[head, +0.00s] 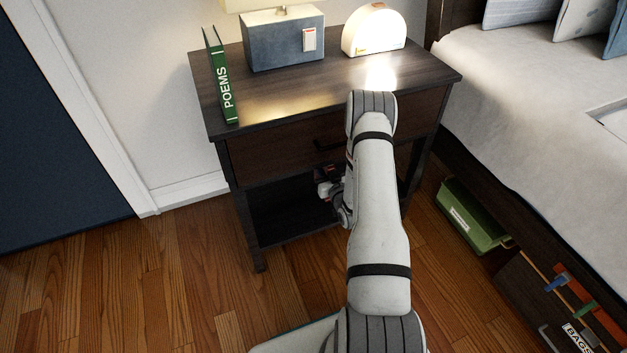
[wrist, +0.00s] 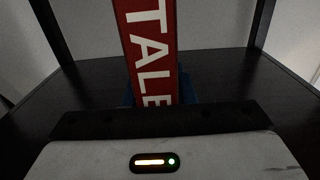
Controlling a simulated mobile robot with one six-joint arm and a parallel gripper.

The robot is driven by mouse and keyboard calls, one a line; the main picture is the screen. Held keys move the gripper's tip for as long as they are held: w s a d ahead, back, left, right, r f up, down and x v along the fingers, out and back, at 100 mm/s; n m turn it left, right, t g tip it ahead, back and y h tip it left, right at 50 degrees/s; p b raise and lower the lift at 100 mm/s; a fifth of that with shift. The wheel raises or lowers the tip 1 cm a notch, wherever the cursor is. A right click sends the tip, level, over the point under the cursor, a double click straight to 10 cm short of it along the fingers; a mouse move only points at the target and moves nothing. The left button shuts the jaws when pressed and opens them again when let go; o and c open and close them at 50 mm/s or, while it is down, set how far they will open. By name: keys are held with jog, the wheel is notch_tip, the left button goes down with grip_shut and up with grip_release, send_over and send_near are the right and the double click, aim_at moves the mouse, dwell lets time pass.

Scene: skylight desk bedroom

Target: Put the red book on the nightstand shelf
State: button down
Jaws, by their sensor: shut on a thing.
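The red book (wrist: 151,50) shows in the wrist view, with white letters reading "TALE" down its spine. It stands upright in front of my gripper (wrist: 155,108), which is shut on it; the fingertips are mostly hidden by the gripper body. The dark shelf (wrist: 85,88) of the nightstand spreads beneath and behind the book. In the head view my gripper (head: 330,188) reaches into the open space under the drawer of the nightstand (head: 285,105), above the lower shelf (head: 290,215). Whether the book touches the shelf is unclear.
On the nightstand top stand a green POEMS book (head: 221,80), a blue-grey box-shaped lamp base (head: 283,42) and a glowing white lamp (head: 374,32). The bed (head: 530,90) is at right, with a green bin (head: 470,215) beneath. Nightstand legs (wrist: 262,25) flank the shelf.

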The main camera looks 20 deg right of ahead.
jog(key=f+b, duration=0.1)
jog(key=f, duration=0.2)
jog(key=f+b, duration=0.1)
jog(key=f, duration=0.1)
jog(key=f+b, duration=0.1)
jog(key=f, duration=0.2)
jog(key=shift+w+a+f, duration=0.1)
jog(key=shift+a+f, duration=0.25)
jog(key=shift+f+b, duration=0.15)
jog(key=shift+b, duration=0.15)
jog(key=c, duration=1.2)
grip_release()
jog(key=shift+r+p, duration=0.2)
jog(key=shift+p, duration=0.1)
jog(key=s+p, duration=0.3)
jog(key=s, duration=0.9)
